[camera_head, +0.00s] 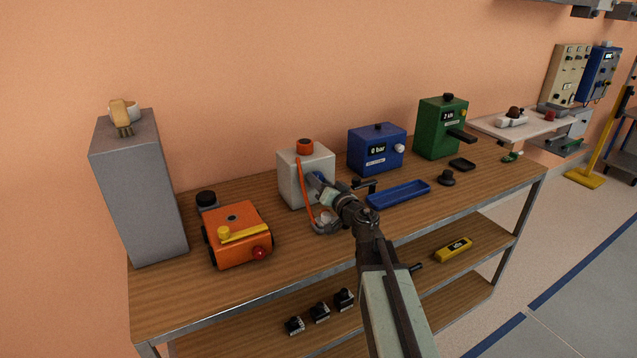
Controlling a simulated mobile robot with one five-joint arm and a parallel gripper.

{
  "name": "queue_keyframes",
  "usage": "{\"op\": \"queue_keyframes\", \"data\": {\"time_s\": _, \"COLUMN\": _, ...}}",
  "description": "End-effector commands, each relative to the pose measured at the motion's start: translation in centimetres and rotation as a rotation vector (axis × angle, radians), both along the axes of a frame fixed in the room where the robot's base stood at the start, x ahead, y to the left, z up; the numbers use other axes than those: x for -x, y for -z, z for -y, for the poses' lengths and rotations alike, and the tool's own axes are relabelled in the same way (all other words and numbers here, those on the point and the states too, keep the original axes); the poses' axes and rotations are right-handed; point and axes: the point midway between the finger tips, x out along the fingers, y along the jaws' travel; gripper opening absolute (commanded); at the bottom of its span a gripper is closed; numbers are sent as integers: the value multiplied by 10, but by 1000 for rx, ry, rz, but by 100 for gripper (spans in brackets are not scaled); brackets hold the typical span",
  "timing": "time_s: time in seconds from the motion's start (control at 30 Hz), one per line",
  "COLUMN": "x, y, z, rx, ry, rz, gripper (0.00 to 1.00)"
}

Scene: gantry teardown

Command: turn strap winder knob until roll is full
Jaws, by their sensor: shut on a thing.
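The strap winder is a white box (290,180) on the wooden workbench, left of the picture's middle. An orange roll (305,146) sits on its top, and an orange strap (302,190) hangs down its front and curves towards the bench. My gripper (317,182) is at the box's front face, shut on the blue knob (319,176). Only a little of the knob shows, because my gripper covers most of it. How full the roll is cannot be told from here.
A blue pressure box (365,158), a blue tray (385,200) and a green unit (428,130) stand to the right. The bench front between the orange unit and my arm is clear.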

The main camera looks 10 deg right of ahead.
Motion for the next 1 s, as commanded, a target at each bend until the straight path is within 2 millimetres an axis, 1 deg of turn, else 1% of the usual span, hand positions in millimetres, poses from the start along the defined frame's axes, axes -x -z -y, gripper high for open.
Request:
{"op": "queue_keyframes", "data": {"time_s": 0.03, "x": 0, "y": -1, "z": 3, "rx": 34, "ry": 7, "rz": 13, "gripper": 0}}
{"op": "queue_keyframes", "data": {"time_s": 0.3, "x": 0, "y": -1, "z": 3, "rx": 275, "ry": 8, "rz": 91, "gripper": 0}}
{"op": "queue_keyframes", "data": {"time_s": 0.6, "x": 0, "y": -1, "z": 3, "rx": 500, "ry": 7, "rz": 164, "gripper": 0}}
{"op": "queue_keyframes", "data": {"time_s": 0.8, "x": 0, "y": -1, "z": 3, "rx": 599, "ry": 7, "rz": 196, "gripper": 0}}
{"op": "queue_keyframes", "data": {"time_s": 1.0, "x": 0, "y": -1, "z": 3, "rx": 653, "ry": 6, "rz": 213, "gripper": 0}}
